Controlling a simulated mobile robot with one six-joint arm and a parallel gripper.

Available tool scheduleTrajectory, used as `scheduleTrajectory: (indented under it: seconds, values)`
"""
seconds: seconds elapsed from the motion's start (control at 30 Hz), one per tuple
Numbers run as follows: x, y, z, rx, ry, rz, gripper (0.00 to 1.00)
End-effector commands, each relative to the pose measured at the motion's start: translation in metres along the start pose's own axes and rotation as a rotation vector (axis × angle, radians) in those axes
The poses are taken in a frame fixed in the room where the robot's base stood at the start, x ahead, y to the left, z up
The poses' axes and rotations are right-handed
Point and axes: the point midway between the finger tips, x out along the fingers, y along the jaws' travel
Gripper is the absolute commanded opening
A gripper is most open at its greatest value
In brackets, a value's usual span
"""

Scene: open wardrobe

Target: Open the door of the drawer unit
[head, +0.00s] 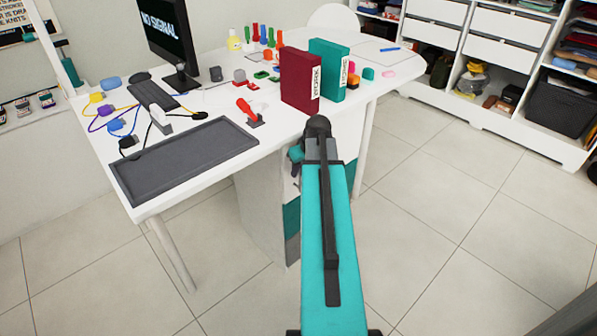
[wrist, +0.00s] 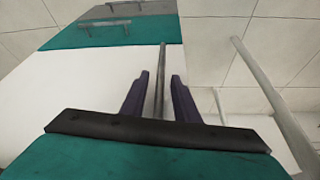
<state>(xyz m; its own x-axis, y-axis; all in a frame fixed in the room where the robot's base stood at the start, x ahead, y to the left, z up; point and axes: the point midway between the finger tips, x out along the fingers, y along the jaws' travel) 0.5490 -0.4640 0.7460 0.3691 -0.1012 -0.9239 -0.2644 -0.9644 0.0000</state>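The drawer unit (head: 262,208) stands under the white desk in the head view, its front partly hidden by my arm. In the wrist view its white door (wrist: 60,85) fills the left and middle, beside a teal drawer (wrist: 150,32) and a grey drawer (wrist: 150,8), each with a bar handle. The door looks shut. A long grey bar handle (wrist: 162,75) runs along the door's right side. My gripper (wrist: 160,95) is open, with one dark finger on each side of this bar. Small gaps show between bar and fingers.
The desk (head: 200,190) above carries a maroon binder (head: 300,78), a teal binder (head: 328,70), a grey mat (head: 185,160) and a monitor (head: 168,35). Desk legs (head: 365,150) stand near the unit; one (wrist: 265,85) shows at right in the wrist view. Tiled floor in front is clear.

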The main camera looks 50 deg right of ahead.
Motion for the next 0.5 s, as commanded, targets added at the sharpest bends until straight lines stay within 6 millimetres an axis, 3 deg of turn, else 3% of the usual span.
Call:
scheduleTrajectory:
  seconds: [0.33,0.5]
  values:
    - [0.0017,0.0003,0.0001,0.0,0.0,0.0,0.28]
    - [0.0016,0.0004,0.0002,0.001,0.0,0.0,0.0]
